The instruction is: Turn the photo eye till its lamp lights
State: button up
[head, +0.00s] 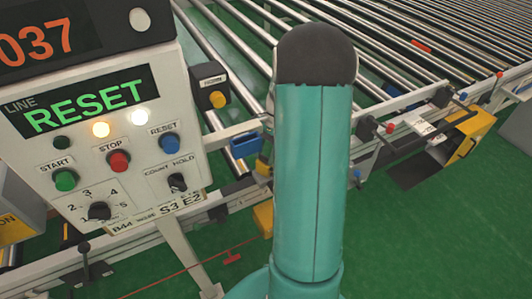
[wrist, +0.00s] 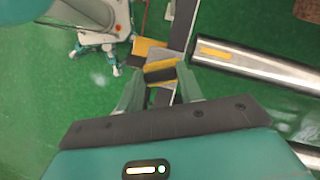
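In the wrist view my gripper (wrist: 160,76) points at a small block with yellow and dark bands (wrist: 160,71), which shows between the two pale green fingers. The fingers stand apart, but I cannot tell whether both touch the block or whether it lies beyond them. I cannot tell for sure that this block is the photo eye, and no lit lamp shows on it. In the head view my teal arm covers the middle, and my gripper is hidden.
A control panel (head: 108,160) reading RESET stands at left, with two lit lamps. A dark box with a yellow button (head: 212,94) is beside it. The roller conveyor (head: 400,45) runs behind. A metal roller (wrist: 255,66) lies right of the block. Green floor (head: 430,235) is clear at lower right.

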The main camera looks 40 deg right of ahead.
jog(key=m+t, duration=0.1)
jog(key=m, duration=0.1)
jog(key=m+t, duration=0.1)
jog(key=m, duration=0.2)
jog(key=shift+s, duration=0.15)
jog(key=o, duration=1)
jog(key=v, duration=1.4)
jog(key=shift+a, duration=0.2)
